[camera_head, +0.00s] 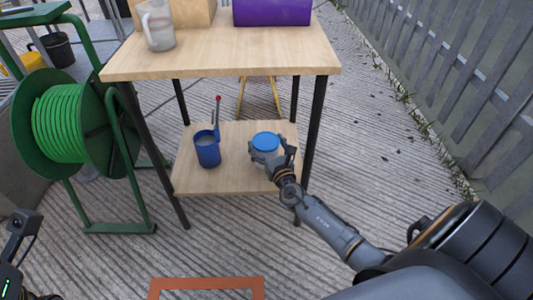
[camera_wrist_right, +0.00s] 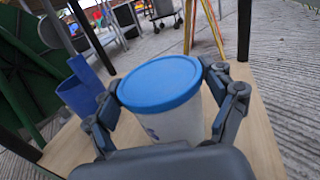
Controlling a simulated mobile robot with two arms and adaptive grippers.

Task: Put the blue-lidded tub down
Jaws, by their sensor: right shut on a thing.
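The blue-lidded tub (camera_head: 266,142) is at the lower wooden shelf (camera_head: 230,184) of the table, on its right half. It has a whitish body and a round blue lid, and it looks upright. My right gripper (camera_head: 279,165) is shut on it from the front right. In the right wrist view the tub (camera_wrist_right: 163,85) stands between the two fingers (camera_wrist_right: 165,105), which touch its sides. Its base is hidden by the gripper, so I cannot tell whether it touches the shelf. Part of my left arm (camera_head: 18,240) shows at the left edge of the head view; its fingers are not visible.
The tabletop (camera_head: 220,55) above holds a clear jug (camera_head: 158,28) and a purple box (camera_head: 272,10). A green hose reel (camera_head: 62,125) stands left. An orange frame (camera_head: 207,283) lies in front.

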